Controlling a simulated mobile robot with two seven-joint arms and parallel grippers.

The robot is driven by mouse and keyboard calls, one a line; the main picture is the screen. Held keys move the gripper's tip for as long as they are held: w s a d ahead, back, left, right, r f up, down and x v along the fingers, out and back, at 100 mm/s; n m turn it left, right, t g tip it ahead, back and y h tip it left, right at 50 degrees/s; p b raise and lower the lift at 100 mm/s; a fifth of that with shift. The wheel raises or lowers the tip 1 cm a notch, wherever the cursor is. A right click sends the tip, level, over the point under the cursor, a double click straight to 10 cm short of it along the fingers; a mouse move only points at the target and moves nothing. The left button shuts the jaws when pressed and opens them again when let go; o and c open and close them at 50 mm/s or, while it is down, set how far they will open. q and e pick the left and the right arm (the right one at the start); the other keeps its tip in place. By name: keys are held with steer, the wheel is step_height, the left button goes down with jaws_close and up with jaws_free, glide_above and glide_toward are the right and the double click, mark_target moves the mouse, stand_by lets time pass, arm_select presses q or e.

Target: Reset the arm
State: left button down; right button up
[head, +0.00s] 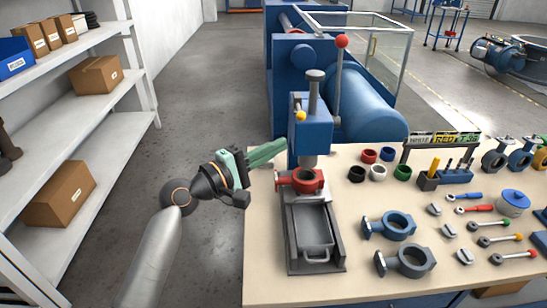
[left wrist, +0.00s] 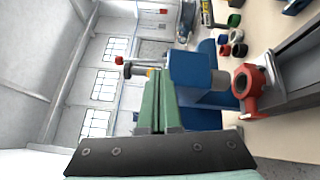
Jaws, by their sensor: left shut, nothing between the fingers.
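My left arm comes in from the lower left in the head view. My left gripper (head: 284,147) has green fingers, closed together and empty, pointing right at the table's left edge, beside the blue press (head: 312,133). In the left wrist view the green fingers (left wrist: 160,85) lie side by side, with the blue press head (left wrist: 190,68) just beyond them. I cannot tell whether they touch it. A red valve body (head: 301,181) sits under the press; it also shows in the left wrist view (left wrist: 250,88). My right gripper is not in view.
A grey tray (head: 290,256) lies before the press. Blue and grey valve bodies, seal rings and handles cover the wooden table (head: 365,283) to the right. White shelves (head: 105,134) with boxes stand left. Open floor (head: 200,85) lies between shelves and table.

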arm_select(q)
steer(key=s+a+f+m+y, duration=0.1)
steer(key=s+a+f+y, duration=0.2)
steer(key=f, duration=0.5)
steer(key=s+a+f+m+y, duration=0.25)
steer(key=s+f, duration=0.25)
steer(key=f, duration=0.4)
steer(key=s+a+f+y, duration=0.2)
steer(key=s+a+f, duration=0.15)
steer(key=f, duration=0.45)
steer(key=s+a+f+m+g+y, duration=0.1)
steer(key=s+a+f+m+y, duration=0.1)
steer(key=s+a+f+m, duration=0.2)
steer(key=s+a+f+m+g+y, duration=0.1)
steer(key=s+a+f+m+y, duration=0.1)
steer(key=s+f, duration=0.7)
steer(key=s+a+m, duration=0.1)
steer(key=s+m, duration=0.1)
steer(key=s, duration=0.3)
steer(key=shift+a+f+m+g, duration=0.3)
steer(key=shift+a+f+m, duration=0.05)
